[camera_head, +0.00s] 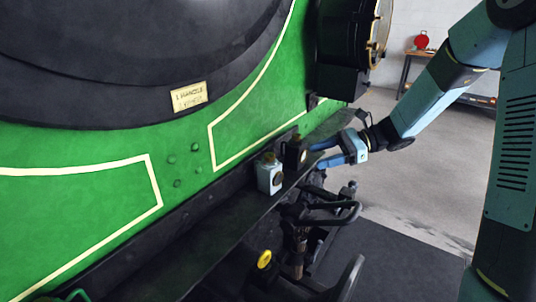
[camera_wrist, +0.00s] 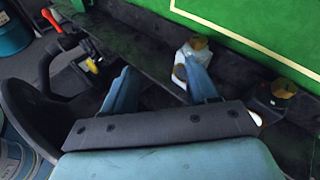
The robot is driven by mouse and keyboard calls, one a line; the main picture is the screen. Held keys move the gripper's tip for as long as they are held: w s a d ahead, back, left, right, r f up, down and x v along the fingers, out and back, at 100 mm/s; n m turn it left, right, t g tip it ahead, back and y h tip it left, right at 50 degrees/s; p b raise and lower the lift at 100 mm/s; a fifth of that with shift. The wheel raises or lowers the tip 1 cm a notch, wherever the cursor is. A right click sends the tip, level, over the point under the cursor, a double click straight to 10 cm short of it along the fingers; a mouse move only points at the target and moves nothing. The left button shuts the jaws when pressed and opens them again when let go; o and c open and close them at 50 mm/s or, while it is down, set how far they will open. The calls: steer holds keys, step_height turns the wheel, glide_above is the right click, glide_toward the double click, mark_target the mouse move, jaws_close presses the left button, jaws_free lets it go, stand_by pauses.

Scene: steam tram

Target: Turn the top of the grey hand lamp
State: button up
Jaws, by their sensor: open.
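The grey hand lamp (camera_head: 270,177) is a pale box standing upright on the dark ledge (camera_head: 222,232) along the green side. In the wrist view the lamp (camera_wrist: 180,72) shows its round brass-coloured top (camera_wrist: 198,43). My gripper (camera_head: 316,155) is open and empty, to the right of the lamp in the head view. In the wrist view my gripper (camera_wrist: 160,67) has its right finger in front of part of the lamp's body. The lamp is not between the fingers. I cannot tell whether that finger touches it.
A black lamp (camera_head: 295,151) stands close beside the grey one, near my fingers; its brass-coloured top (camera_wrist: 284,88) shows in the wrist view. Dark levers (camera_head: 325,212) and a yellow knob (camera_head: 264,259) lie below the ledge. A large black headlamp (camera_head: 341,45) hangs above. Floor at right is open.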

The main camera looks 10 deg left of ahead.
mark_target(269, 154)
steer(key=w+a+f+m+t+y, duration=0.1)
steer(key=w+a+f+m+y, duration=0.25)
steer(key=w, duration=0.25)
steer(key=x, duration=1.2)
steer(key=shift+s+a+f, duration=0.15)
steer(key=shift+s+a, duration=0.1)
steer(key=shift+s, duration=0.05)
steer(key=c, duration=1)
steer(key=shift+o, duration=0.2)
steer(key=shift+m+t+y, duration=0.25)
steer(key=shift+m+t, duration=1.1)
steer(key=shift+t, duration=0.45)
steer(key=o, duration=1)
steer(key=shift+c, duration=0.2)
